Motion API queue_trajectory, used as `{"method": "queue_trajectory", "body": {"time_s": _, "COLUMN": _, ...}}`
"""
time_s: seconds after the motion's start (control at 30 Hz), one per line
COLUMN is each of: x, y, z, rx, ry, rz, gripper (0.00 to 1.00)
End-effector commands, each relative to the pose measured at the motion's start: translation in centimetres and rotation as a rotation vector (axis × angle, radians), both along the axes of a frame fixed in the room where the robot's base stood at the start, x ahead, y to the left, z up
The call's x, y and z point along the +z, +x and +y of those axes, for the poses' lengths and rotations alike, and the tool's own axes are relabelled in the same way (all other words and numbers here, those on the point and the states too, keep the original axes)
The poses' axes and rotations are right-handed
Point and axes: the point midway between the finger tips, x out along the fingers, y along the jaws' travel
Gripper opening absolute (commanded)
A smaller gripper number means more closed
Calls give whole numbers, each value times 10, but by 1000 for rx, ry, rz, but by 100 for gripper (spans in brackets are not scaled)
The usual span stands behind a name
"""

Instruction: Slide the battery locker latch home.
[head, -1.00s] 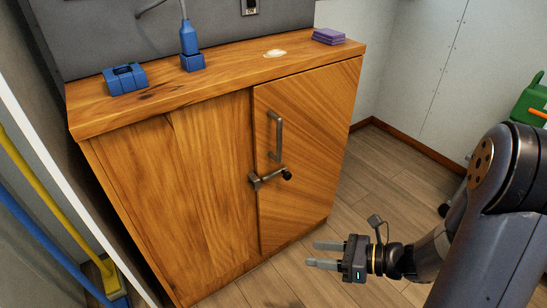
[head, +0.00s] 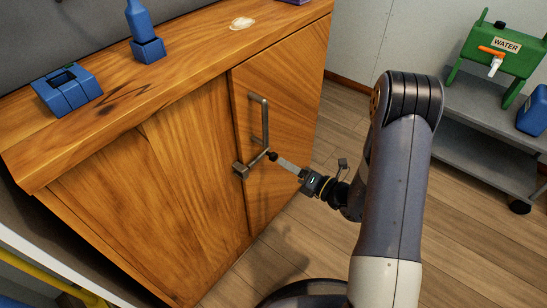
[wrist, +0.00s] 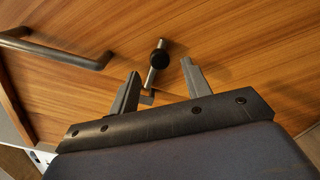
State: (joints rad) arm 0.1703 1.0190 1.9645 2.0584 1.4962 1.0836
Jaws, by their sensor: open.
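The battery locker latch (head: 253,164) is a grey metal bar with a black round knob (head: 272,156), low on the wooden locker door (head: 285,95). Its mount sits near the left edge of the door. My gripper (head: 281,163) is open and points at the knob end from the right. In the wrist view the latch's knob (wrist: 159,57) lies between the lines of my two fingers, around or just beyond the fingertips. I cannot tell whether a finger touches it. The far finger is mostly hidden in the head view.
A grey door handle (head: 264,120) stands above the latch and shows at upper left in the wrist view (wrist: 55,52). Blue items (head: 67,90) and a blue bottle (head: 145,35) are on the locker top. A green water container (head: 500,50) stands on a cart at right.

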Motion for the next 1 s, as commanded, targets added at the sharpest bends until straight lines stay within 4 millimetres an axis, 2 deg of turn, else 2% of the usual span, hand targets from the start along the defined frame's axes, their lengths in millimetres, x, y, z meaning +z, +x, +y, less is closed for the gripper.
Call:
{"method": "queue_trajectory", "body": {"time_s": 0.1, "x": -2, "y": 13, "z": 18, "rx": 6, "ry": -1, "rz": -3, "gripper": 46}}
{"method": "queue_trajectory", "body": {"time_s": 0.3, "x": -1, "y": 29, "z": 38, "rx": 4, "ry": -1, "rz": -3, "gripper": 46}}
{"method": "queue_trajectory", "body": {"time_s": 0.73, "x": 0, "y": 35, "z": 46, "rx": 0, "ry": -1, "rz": -1, "gripper": 46}}
{"method": "queue_trajectory", "body": {"time_s": 1.0, "x": 0, "y": 35, "z": 46, "rx": 0, "ry": -1, "rz": -1, "gripper": 26}}
